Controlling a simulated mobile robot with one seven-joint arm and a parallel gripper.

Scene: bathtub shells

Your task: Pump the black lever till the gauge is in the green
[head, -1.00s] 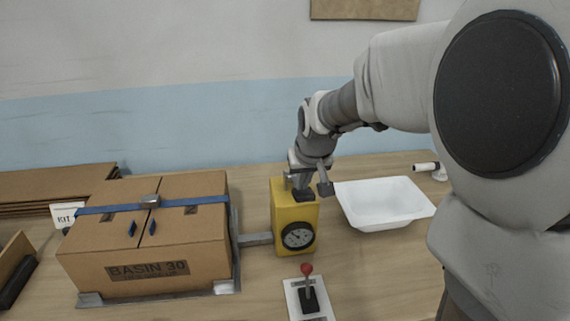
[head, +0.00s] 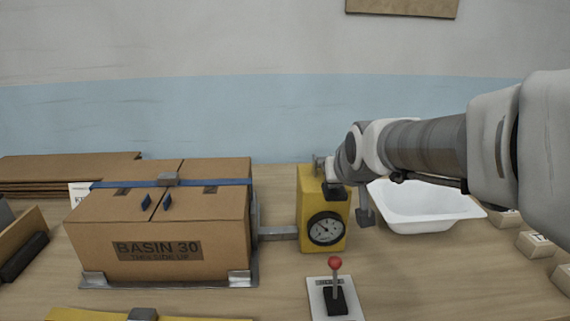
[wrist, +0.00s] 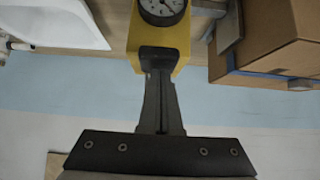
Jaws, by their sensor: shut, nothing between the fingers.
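The yellow pump box (head: 310,210) stands right of the strapped carton, with a round gauge (head: 326,228) on its front. The needle shows, but I cannot make out a green zone or the reading. The black lever (head: 336,193) is at the box's upper front; it also shows in the wrist view (wrist: 158,56). My gripper (head: 333,180) is at the top of the box, right at the lever. In the wrist view its shut, empty fingers (wrist: 159,80) point at the black lever; I cannot tell whether they touch it.
The carton (head: 150,250), with a blue strap (head: 115,184), stands left, joined to the box by a grey bar (head: 279,233). A red-knobbed stick (head: 335,264) stands in front. A white basin (head: 420,220) lies right. Small boxes (head: 536,244) sit far right.

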